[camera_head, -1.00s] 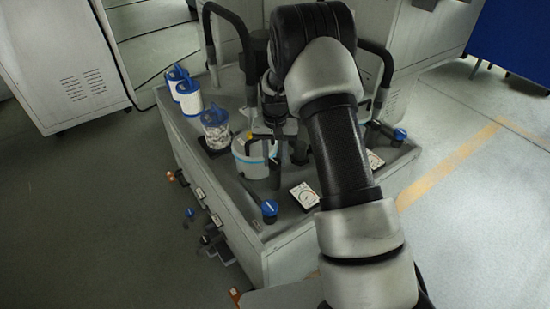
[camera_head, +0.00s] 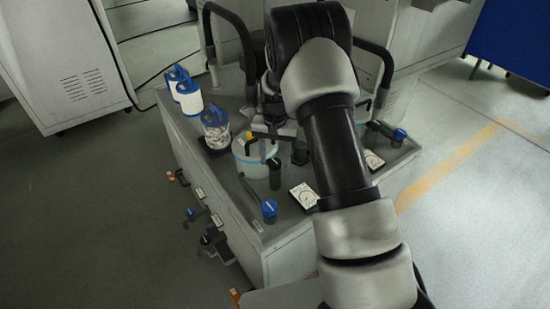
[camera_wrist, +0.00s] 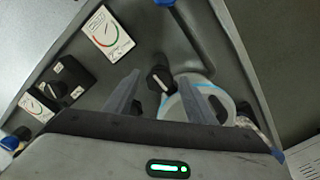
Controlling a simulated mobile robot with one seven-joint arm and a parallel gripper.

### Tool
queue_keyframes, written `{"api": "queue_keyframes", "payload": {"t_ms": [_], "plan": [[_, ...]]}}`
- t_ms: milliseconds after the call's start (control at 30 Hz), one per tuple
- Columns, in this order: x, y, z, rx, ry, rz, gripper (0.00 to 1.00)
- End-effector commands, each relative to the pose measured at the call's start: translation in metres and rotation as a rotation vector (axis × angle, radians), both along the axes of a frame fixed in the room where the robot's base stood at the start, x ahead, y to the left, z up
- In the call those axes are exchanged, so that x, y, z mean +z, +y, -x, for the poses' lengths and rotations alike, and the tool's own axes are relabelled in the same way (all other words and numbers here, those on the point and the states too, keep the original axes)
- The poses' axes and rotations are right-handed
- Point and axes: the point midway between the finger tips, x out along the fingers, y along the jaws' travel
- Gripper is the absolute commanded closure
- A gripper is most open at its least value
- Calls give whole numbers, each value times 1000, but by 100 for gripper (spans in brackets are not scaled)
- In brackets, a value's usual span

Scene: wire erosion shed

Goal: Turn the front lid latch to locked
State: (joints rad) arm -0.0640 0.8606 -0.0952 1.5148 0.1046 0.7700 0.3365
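The latch looks to be a black knob (camera_wrist: 158,78) with a white line on its top, beside a round pale vessel (camera_wrist: 200,88) with a blue ring. In the head view the knob is a dark upright cylinder (camera_head: 275,174) at the vessel's front side. My gripper (camera_wrist: 161,77) is open, its two fingers spread on either side of the knob in the wrist view. I cannot tell whether the fingers touch it or are still above it. In the head view my gripper (camera_head: 265,140) is over the vessel, partly hidden by my arm. The lock markings are not readable.
A gauge card (camera_wrist: 107,33) and a black block with a knob (camera_wrist: 68,80) lie to one side. A blue-ended lever (camera_head: 268,208) is near the front edge. Blue-topped canisters (camera_head: 188,98) and curved black handles (camera_head: 208,45) stand on the bench's left and back.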

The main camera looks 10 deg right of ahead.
Motion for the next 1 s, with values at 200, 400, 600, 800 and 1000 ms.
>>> {"api": "queue_keyframes", "payload": {"t_ms": [200,400,600,800,1000], "plan": [[0,0,0,1,1,1,49],[9,0,0,2,-1,0,49],[49,0,-1,2,-4,1,49],[99,0,-1,1,-4,1,49],[143,0,-1,1,-3,0,49]]}}
